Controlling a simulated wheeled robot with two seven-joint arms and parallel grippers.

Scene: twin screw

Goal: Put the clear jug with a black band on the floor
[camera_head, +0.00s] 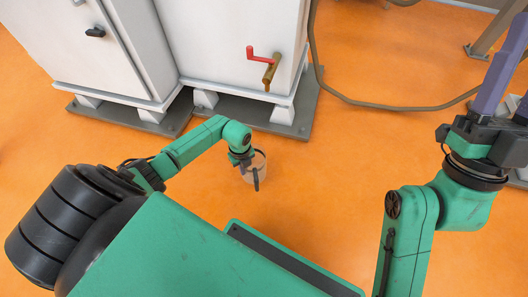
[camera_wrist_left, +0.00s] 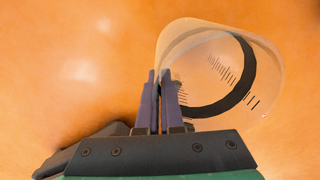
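The clear jug with a black band (camera_head: 260,164) is at the middle of the head view, over the orange floor (camera_head: 340,190). My left gripper (camera_head: 252,174) is at its near side and hides part of it. In the left wrist view, the jug (camera_wrist_left: 262,75) shows its dark band and measuring marks. The left fingers (camera_wrist_left: 161,95) are nearly together, with the jug's wall pinched between them. I cannot tell whether its base touches the floor. My right gripper (camera_head: 508,90) is raised at the right edge, fingers apart and partly out of frame, with nothing seen between them.
White cabinets (camera_head: 225,40) stand on grey bases (camera_head: 255,113) behind the jug. One has a brass tap with a red handle (camera_head: 262,58). A dark hose (camera_head: 400,106) lies on the floor to the right. The floor around the jug is clear.

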